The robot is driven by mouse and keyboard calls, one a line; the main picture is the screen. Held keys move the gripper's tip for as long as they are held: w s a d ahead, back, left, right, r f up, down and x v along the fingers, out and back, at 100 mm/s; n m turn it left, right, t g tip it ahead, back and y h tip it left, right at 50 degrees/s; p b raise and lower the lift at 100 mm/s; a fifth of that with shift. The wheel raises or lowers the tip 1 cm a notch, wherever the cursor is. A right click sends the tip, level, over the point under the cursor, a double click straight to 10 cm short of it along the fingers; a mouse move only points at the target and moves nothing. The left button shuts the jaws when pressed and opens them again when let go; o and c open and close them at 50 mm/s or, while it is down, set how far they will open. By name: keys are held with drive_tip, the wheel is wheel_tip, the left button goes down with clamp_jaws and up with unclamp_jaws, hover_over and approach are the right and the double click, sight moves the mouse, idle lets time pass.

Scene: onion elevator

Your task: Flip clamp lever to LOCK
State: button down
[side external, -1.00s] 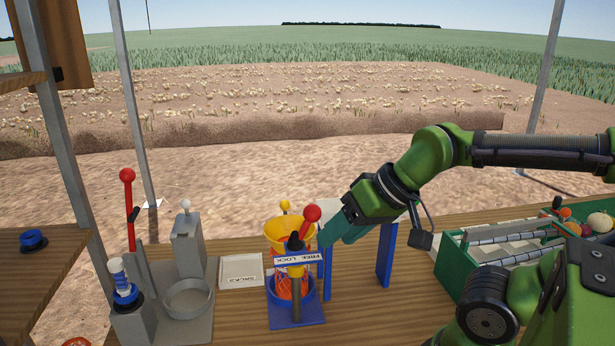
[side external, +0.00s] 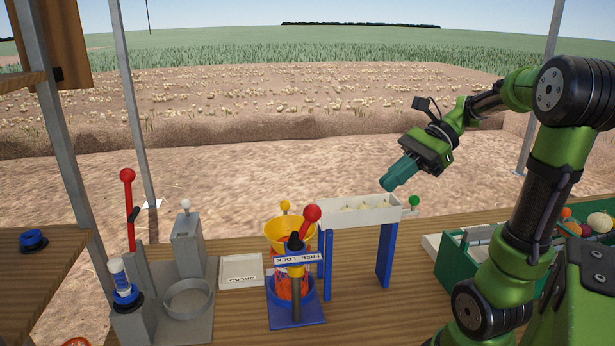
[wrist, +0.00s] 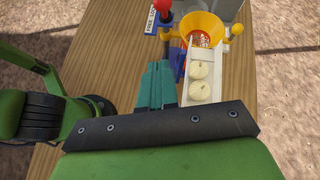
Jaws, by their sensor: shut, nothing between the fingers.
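The clamp lever (side external: 304,225) has a red ball knob and a dark shaft. The plate sits on a blue clamp stand (side external: 310,310) in front of a yellow funnel (side external: 277,231) with orange-red netting below. My gripper (side external: 387,186) has teal fingers and is shut and empty. It is in the air to the right of the lever, above the white chute's right end. In the wrist view, the closed fingers (wrist: 157,66) point towards the red knob (wrist: 162,5), well apart from it.
A white chute (side external: 360,216) holding onions (wrist: 199,80) stands on blue legs right of the funnel. A grey stand with a red-knobbed lever (side external: 127,177) is at left. A green crate (side external: 452,270) is at right. A white tray (side external: 241,270) lies between.

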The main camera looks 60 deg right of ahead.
drive_tip(key=shift+s+d+r+m+t, duration=0.1)
drive_tip(key=shift+d+r+m+t, duration=0.3)
drive_tip(key=shift+d+m, duration=0.25)
approach(305, 227)
drive_tip(key=shift+w+a+f, duration=0.55)
drive_tip(key=shift+w+f, duration=0.35)
drive_tip(key=shift+f, duration=0.05)
drive_tip(key=shift+w+r, duration=0.1)
